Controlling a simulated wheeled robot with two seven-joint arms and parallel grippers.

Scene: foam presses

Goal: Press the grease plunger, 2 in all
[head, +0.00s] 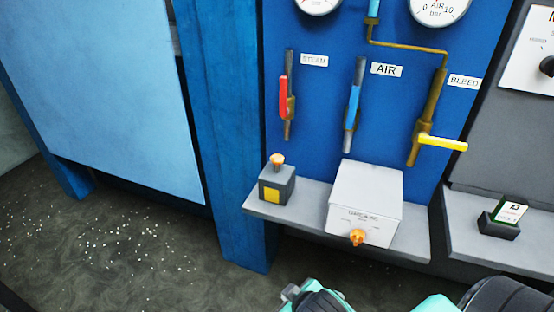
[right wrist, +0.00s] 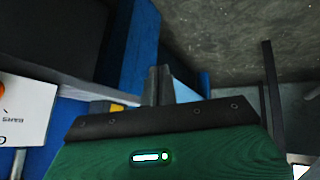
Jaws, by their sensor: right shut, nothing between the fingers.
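The white grease box (head: 366,196) stands on the grey shelf, with the orange grease plunger (head: 357,237) sticking out of its lettered front face. In the right wrist view, part of the white box (right wrist: 22,118) shows at the left edge with the orange plunger (right wrist: 10,98) cut off by the frame. My right gripper (head: 290,291) is at the bottom of the head view, below and left of the plunger and apart from it. Its closed fingers (right wrist: 158,84) show in the right wrist view with nothing between them. My left gripper is not in view.
A small grey box (head: 277,187) with an orange knob and yellow label stands left on the shelf (head: 309,212). Red (head: 284,97), blue (head: 352,105) and yellow (head: 442,143) valve handles are on the blue panel above.

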